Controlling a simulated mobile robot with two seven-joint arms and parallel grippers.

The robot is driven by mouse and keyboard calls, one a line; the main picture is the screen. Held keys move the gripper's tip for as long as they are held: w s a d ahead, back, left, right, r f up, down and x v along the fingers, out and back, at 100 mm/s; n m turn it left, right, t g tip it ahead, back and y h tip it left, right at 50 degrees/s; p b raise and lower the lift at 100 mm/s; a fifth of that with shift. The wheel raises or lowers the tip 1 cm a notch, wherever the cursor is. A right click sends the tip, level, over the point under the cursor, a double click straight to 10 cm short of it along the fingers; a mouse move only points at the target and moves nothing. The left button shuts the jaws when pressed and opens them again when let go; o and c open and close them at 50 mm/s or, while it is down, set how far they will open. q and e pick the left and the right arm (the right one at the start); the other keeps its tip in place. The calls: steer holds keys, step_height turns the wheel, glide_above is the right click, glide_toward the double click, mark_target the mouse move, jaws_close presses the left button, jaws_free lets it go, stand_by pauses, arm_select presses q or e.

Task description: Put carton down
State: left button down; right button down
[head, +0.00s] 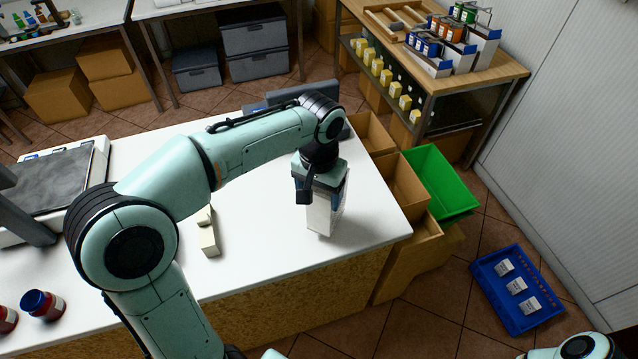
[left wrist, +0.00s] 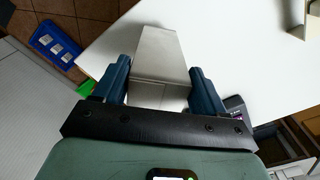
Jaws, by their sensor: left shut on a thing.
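A white carton (head: 325,214) is upright at the right end of the white counter (head: 372,205). My left gripper (head: 306,190) comes down on its upper part from above and is shut on it. In the left wrist view the carton (left wrist: 158,62) lies between the two blue fingers of the left gripper (left wrist: 158,84), with the white counter (left wrist: 225,55) beyond it. Whether the carton's base touches the counter is hard to tell. My right gripper is not in view; only a piece of arm shows at the bottom right of the head view.
Small cream blocks (head: 208,238) lie on the counter left of the carton. Red jars with a blue lid (head: 43,304) stand at the front left. A dark screen (head: 290,95) stands behind the gripper. Cardboard boxes (head: 402,185) and a green crate (head: 440,180) adjoin the right edge; a blue crate (head: 488,297) is on the floor.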

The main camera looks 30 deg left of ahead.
mark_target(320, 204)
arm_select(q)
steer(key=shift+f, duration=1.95)
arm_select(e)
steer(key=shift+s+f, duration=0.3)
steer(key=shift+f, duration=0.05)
arm_select(q)
steer(key=shift+b, duration=0.3)
steer(key=shift+c, duration=0.3)
jaws_free()
steer(key=shift+f, duration=0.15)
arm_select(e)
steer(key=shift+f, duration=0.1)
arm_select(q)
step_height(320, 204, up, 12)
steer(key=shift+s+d+r+p, duration=0.1)
steer(key=shift+s+p, duration=0.05)
steer(key=shift+p, duration=0.85)
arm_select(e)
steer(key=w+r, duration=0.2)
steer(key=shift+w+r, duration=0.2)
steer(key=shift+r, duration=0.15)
arm_select(q)
steer(key=shift+s, duration=0.1)
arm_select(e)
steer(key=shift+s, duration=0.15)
